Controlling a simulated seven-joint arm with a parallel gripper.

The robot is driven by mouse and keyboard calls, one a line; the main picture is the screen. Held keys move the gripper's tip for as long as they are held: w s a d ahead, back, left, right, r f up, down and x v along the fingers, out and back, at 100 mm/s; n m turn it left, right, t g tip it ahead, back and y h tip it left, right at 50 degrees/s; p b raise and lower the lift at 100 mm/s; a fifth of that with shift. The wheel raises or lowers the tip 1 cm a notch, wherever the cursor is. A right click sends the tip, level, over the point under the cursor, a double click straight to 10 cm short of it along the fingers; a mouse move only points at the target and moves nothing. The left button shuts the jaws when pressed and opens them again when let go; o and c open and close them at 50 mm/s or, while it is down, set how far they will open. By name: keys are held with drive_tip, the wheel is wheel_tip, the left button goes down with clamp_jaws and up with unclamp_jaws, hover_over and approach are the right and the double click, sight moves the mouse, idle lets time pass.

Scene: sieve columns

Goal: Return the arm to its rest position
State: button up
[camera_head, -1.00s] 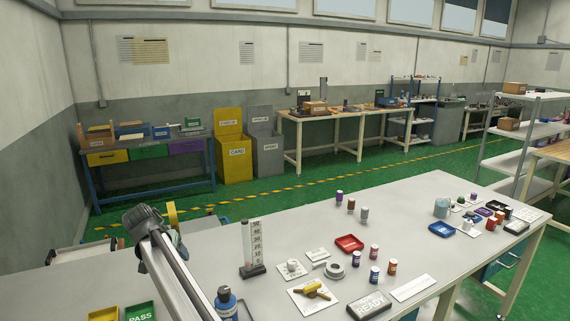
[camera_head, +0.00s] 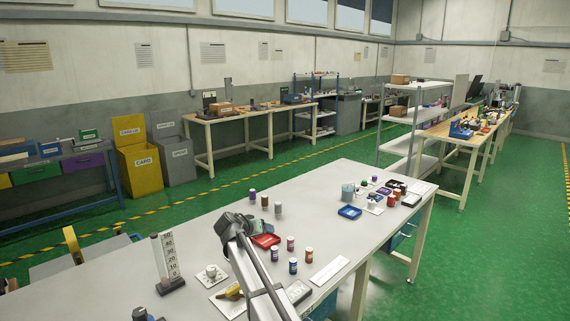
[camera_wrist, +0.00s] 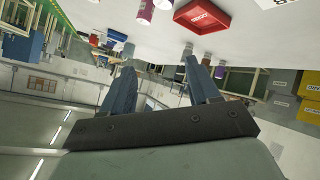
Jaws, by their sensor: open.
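My arm reaches up from the bottom of the head view, over the front part of the grey table (camera_head: 110,262). My gripper (camera_head: 262,226) is at its far end, in front of the red tray (camera_head: 267,240) in the picture, and partly hidden behind the wrist. In the wrist view my gripper (camera_wrist: 160,84) shows two blue-grey fingers spread apart with nothing between them. That view is upside down, with the tabletop at the top; the red tray (camera_wrist: 203,15) and several small bottles show beyond the fingers.
A graduated column (camera_head: 166,258) stands left of my arm. A blue tray (camera_head: 349,212) and several small items are at the far right. The table middle is largely clear.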

drive_tip(key=w+d+f+t+h, duration=0.1)
drive_tip(key=w+d+h, duration=0.1)
drive_tip(key=d, duration=1.2)
drive_tip(key=w+d+f+h, duration=0.1)
drive_tip(key=w+d+h, duration=0.15)
drive_tip(key=d, duration=1.15)
drive_tip(key=s+d+f+m+g, duration=0.1)
drive_tip(key=s+d+f, duration=0.1)
drive_tip(key=d+f, duration=0.4)
drive_tip(key=s+d+f+m+g, duration=0.1)
drive_tip(key=s+d+f, duration=0.2)
drive_tip(key=d+f, duration=0.35)
drive_tip(key=s+a+f+g+y, duration=0.2)
drive_tip(key=s+f+g, duration=0.2)
drive_tip(key=s+f, duration=1)
drive_tip(key=s+a+f+g+y, duration=0.2)
drive_tip(key=s+f+g+y, duration=0.1)
drive_tip(key=s+f, duration=1.1)
drive_tip(key=s+a+f+g+y, duration=0.1)
drive_tip(key=s+a+f+g, duration=0.1)
drive_tip(key=s, duration=1)
drive_tip(key=s+a+f+n+g+y, duration=0.1)
drive_tip(key=s+a+f+g+y, duration=0.1)
drive_tip(key=s, duration=1)
drive_tip(key=s+a+f+n+g+y, duration=0.1)
drive_tip(key=s+a+f+g, duration=0.3)
drive_tip(key=s, duration=0.8)
drive_tip(key=a+f+y, duration=0.1)
drive_tip(key=a, duration=0.1)
drive_tip(key=shift+a, duration=0.4)
